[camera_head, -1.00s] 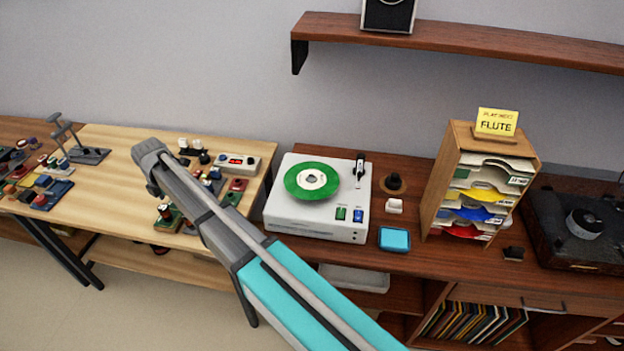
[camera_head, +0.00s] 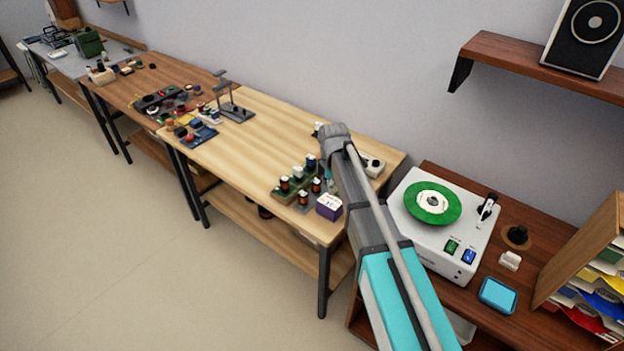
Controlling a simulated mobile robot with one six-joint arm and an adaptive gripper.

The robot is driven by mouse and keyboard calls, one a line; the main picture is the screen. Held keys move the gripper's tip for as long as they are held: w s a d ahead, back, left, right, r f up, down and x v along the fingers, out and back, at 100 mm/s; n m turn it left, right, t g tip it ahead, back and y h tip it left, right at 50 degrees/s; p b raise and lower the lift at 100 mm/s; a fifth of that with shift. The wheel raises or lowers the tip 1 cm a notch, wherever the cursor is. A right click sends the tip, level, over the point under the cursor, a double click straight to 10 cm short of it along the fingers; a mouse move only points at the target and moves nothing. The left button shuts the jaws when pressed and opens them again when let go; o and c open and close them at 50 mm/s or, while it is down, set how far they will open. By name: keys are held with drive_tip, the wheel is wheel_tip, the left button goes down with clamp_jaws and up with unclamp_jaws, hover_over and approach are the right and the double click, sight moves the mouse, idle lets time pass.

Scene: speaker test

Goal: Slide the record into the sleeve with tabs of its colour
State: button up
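A green record (camera_head: 433,203) with a white label lies flat on the white turntable (camera_head: 408,236) on the dark wooden cabinet. The sleeve rack (camera_head: 574,252) stands at the right edge, partly cut off. Its sleeves show green, yellow, blue (camera_head: 606,301) and red (camera_head: 585,318) tabs; the green one (camera_head: 612,254) is near the top. My arm reaches up from the bottom, left of the turntable, over the light wooden bench. The end of my arm is at its top, and the gripper's fingers cannot be made out there.
The light bench (camera_head: 262,122) holds several small parts and a purple box (camera_head: 329,207). A blue pad (camera_head: 497,295), a white block (camera_head: 510,260) and a black knob (camera_head: 517,235) lie between turntable and rack. A shelf (camera_head: 520,62) with a speaker (camera_head: 582,37) overhangs the right.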

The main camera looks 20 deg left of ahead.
drive_tip(key=s+d+m, duration=0.2)
drive_tip(key=d+m, duration=0.1)
drive_tip(key=d, duration=0.2)
drive_tip(key=s+d+m, duration=0.2)
drive_tip(key=d+m, duration=0.1)
drive_tip(key=d, duration=0.3)
drive_tip(key=s+d+m, duration=0.2)
drive_tip(key=d+m, duration=0.2)
drive_tip(key=d, duration=0.2)
drive_tip(key=s+d+m, duration=0.3)
drive_tip(key=d, duration=0.1)
drive_tip(key=s+d+m, duration=0.3)
drive_tip(key=d+m, duration=0.1)
drive_tip(key=d, duration=0.1)
drive_tip(key=s+d+m, duration=0.4)
drive_tip(key=d, duration=0.1)
